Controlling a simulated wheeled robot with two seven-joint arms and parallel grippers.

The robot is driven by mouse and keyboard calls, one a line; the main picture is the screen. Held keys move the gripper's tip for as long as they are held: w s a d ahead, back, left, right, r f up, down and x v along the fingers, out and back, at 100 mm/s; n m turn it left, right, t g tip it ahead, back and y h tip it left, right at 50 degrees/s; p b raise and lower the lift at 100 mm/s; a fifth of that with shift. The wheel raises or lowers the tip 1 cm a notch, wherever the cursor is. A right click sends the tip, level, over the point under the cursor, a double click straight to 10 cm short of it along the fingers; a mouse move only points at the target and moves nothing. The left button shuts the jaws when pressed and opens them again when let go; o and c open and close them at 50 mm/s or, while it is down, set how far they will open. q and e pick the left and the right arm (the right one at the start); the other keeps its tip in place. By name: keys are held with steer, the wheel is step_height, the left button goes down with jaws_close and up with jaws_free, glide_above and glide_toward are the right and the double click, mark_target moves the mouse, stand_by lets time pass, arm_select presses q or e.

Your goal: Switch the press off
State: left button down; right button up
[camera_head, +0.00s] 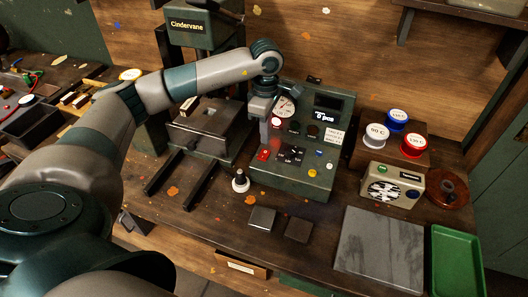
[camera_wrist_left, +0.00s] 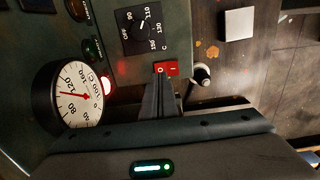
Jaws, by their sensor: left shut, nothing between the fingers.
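The press (camera_head: 190,30) stands at the back, with a dark green control box (camera_head: 318,185) on its right. The box's red rocker switch (camera_head: 263,155), marked O and I, also shows in the left wrist view (camera_wrist_left: 172,68). My left gripper (camera_head: 264,138) is shut and empty, pointing down at the switch. In the left wrist view its fingertips (camera_wrist_left: 158,80) overlap the switch's near edge by the O half; I cannot tell whether they touch. A red lamp (camera_wrist_left: 106,85) glows beside the gauge (camera_wrist_left: 80,100). Which way the rocker is tipped is unclear. My right gripper is out of view.
A black knob (camera_wrist_left: 138,32) sits near the switch. Two small square pieces, a grey slab (camera_head: 378,250), a green tray (camera_head: 457,262) and a fan-fronted device (camera_head: 392,187) lie to the right and front.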

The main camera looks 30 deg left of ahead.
arm_select(q)
steer(key=shift+r+p, duration=0.45)
steer(key=shift+r, duration=1)
